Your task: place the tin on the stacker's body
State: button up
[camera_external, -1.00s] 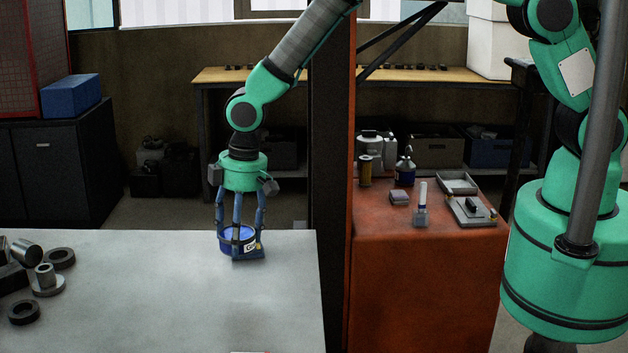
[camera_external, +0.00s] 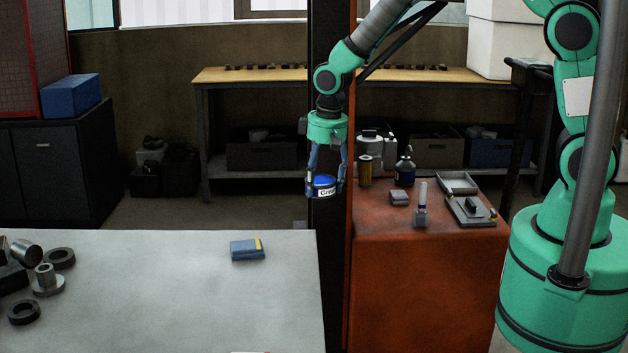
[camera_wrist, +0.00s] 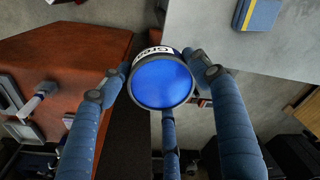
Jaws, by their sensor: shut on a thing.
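The tin (camera_external: 323,187) is blue with a white label, partly readable as grease. My gripper (camera_external: 327,182) is shut on it and holds it upright in the air, in front of the dark mast and left of the stacker's body (camera_external: 425,290). That body is a red-orange block with a worn flat top. In the wrist view the tin's round blue lid (camera_wrist: 161,84) shows between my fingers, and the stacker's body (camera_wrist: 60,62) lies to the left.
A blue block (camera_external: 247,250) lies on the grey table (camera_external: 180,300).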

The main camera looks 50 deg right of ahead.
aim_at(378, 225)
jog(key=s+d+f+m+b, duration=0.1)
jog(key=s+d+m+b, duration=0.45)
jog(key=d, duration=0.85)
jog(key=s+d+f+m+b, duration=0.25)
jog(key=s+d, duration=0.55)
jog(key=d, duration=0.6)
notch_tip(378, 225, down, 13)
jog(key=h, duration=0.1)
jog(key=shift+w+f+p, duration=0.15)
jog(key=shift+w+p, duration=0.05)
jog(key=shift+p, duration=0.2)
jog(key=shift+a, duration=0.1)
jog(key=shift+w, duration=0.15)
jog(key=w+d, duration=0.1)
jog(key=w, duration=0.4)
jog(key=w+d+f+b, duration=0.1)
jog(key=w, duration=0.4)
jog(key=w+b, duration=0.1)
jog(key=w, duration=0.4)
jog(key=shift+w+d+f, duration=0.2)
jog(key=shift+w+d, duration=0.05)
jog(key=shift+d, duration=0.15)
jog(key=shift+c, duration=0.2)
jog(key=shift+f, duration=0.15)
jog(key=shift+f+b, duration=0.75)
jog(key=shift+f, duration=0.9)
